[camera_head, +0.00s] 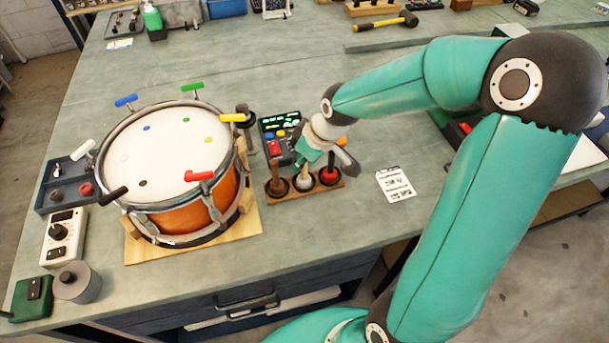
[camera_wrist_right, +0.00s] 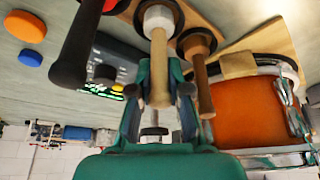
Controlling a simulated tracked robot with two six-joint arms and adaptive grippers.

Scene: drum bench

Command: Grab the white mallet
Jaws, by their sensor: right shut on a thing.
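The white mallet (camera_head: 303,183) stands handle up in the middle place of a small wooden rack (camera_head: 310,191), between a brown mallet (camera_head: 277,187) and a red mallet (camera_head: 329,176). My right gripper (camera_head: 308,158) is over the rack from above. In the right wrist view its fingers (camera_wrist_right: 158,92) are shut on the handle of the white mallet (camera_wrist_right: 158,20). The brown mallet's handle (camera_wrist_right: 203,85) is close beside one finger; the red mallet's dark handle (camera_wrist_right: 76,50) is on the other side. My left gripper is not in view.
An orange drum (camera_head: 190,215) with coloured tuning keys stands left of the rack on a wooden board. A control box (camera_head: 275,148) with a green display is just behind the rack. A white printed card (camera_head: 395,184) lies right. The bench's front middle is clear.

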